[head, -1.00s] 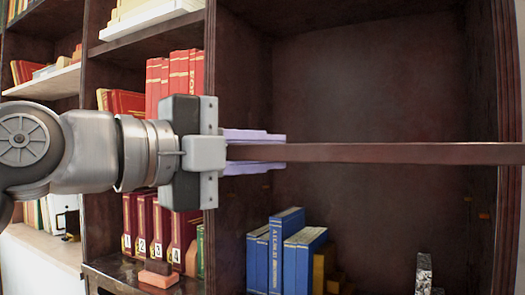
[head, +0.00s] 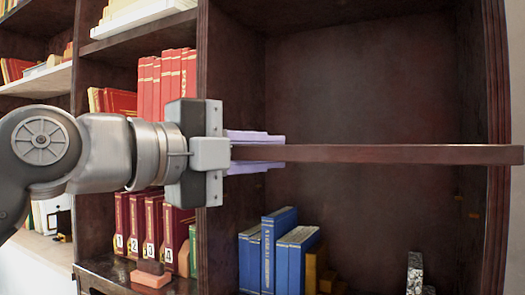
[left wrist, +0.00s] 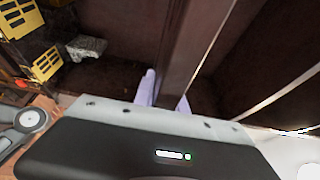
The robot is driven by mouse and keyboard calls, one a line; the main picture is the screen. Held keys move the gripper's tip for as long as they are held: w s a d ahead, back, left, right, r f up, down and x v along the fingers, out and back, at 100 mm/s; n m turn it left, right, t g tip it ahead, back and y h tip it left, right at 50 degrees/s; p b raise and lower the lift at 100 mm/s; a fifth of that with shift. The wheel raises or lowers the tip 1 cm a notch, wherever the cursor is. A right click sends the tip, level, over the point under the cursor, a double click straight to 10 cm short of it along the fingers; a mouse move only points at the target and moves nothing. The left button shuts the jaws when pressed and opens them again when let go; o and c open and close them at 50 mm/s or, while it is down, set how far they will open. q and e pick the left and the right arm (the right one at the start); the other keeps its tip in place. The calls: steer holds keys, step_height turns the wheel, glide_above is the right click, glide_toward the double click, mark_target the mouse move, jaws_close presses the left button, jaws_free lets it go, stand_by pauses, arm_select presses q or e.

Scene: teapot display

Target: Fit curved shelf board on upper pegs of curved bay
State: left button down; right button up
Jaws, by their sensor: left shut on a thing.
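The shelf board (head: 400,154) is a long dark brown plank, seen nearly edge-on and about level in the head view. It spans across the front of the open bay (head: 360,75), and its right end overlaps the bay's right side post. My left gripper (head: 258,152) comes in from the left with its lilac fingers shut on the board's left end. In the left wrist view the board (left wrist: 186,55) runs away from between the lilac fingers (left wrist: 166,92). Small pegs (head: 474,215) show on the bay's right inner wall, below the board. Whether the board touches any peg cannot be told. My right gripper is not in view.
Blue books (head: 278,250) and small brown books stand at the bottom left of the bay, with a grey speckled object (head: 414,272) to their right. Red books (head: 170,82) fill the neighbouring bay at left. The bay above the board is empty.

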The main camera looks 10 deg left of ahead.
arm_select(q)
steer(key=shift+w+d+r+p, duration=0.15)
steer(key=shift+w+d, duration=0.3)
steer(key=shift+w, duration=0.7)
steer(key=shift+w+d+p, duration=0.3)
steer(key=shift+w+d, duration=0.1)
steer(key=shift+w, duration=0.7)
steer(key=shift+w+d+r+p, duration=0.15)
steer(key=shift+w+d, duration=0.3)
steer(key=shift+w, duration=0.7)
steer(key=shift+w+d+p, duration=0.45)
steer(key=shift+w+d, duration=0.05)
steer(key=shift+w, duration=0.8)
steer(key=shift+w+d+p, duration=0.45)
steer(key=shift+w+d, duration=0.1)
steer(key=shift+w, duration=0.75)
steer(key=shift+w+d+p, duration=0.45)
steer(key=shift+w+d, duration=0.05)
steer(key=shift+w, duration=0.8)
steer(key=c, duration=1.3)
jaws_free()
steer(key=shift+f, duration=0.2)
